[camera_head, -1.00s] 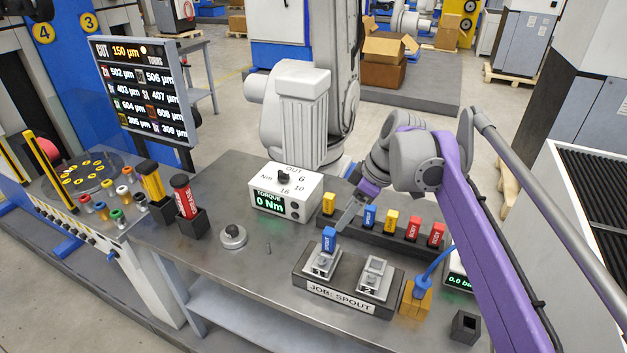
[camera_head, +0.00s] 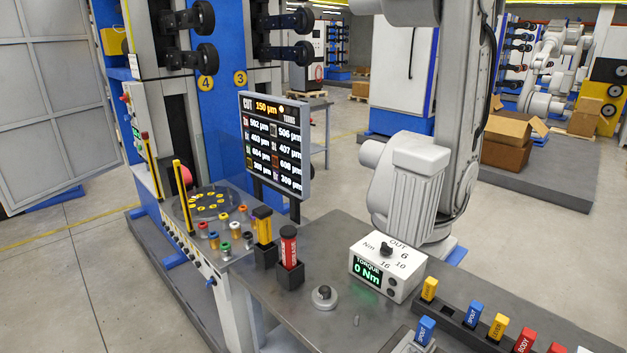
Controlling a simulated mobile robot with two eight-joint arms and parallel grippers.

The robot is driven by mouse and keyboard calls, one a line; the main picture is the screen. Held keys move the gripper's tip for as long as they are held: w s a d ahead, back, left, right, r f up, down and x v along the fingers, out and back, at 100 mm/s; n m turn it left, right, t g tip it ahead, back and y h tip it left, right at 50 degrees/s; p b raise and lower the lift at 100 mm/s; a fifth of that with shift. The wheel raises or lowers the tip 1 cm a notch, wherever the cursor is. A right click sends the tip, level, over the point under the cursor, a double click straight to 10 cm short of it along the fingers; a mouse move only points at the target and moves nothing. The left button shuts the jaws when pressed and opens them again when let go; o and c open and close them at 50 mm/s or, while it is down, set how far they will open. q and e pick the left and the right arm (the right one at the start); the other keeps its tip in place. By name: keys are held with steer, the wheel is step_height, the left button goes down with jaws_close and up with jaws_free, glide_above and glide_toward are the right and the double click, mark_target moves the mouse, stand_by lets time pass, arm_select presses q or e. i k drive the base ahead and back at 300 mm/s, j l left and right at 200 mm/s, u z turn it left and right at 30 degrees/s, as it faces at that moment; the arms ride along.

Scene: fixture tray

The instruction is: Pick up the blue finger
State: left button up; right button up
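A blue finger marked SPOUT (camera_head: 473,313) stands in the dark rack (camera_head: 447,309) at the lower right of the head view. A second blue finger (camera_head: 426,330) stands nearer, at the bottom edge, on the grey fixture (camera_head: 406,341), which is mostly cut off by the frame. Neither gripper is in this view, so their state and distance from the blue fingers are hidden.
Yellow (camera_head: 430,289) and red (camera_head: 525,340) fingers share the rack. A white torque box (camera_head: 387,267) reading 0 Nm stands behind it. Black holders with a yellow tool (camera_head: 263,225) and a red tool (camera_head: 289,247) stand left. The bench (camera_head: 335,262) between is mostly bare.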

mark_target(473, 312)
steer(key=z, duration=1.35)
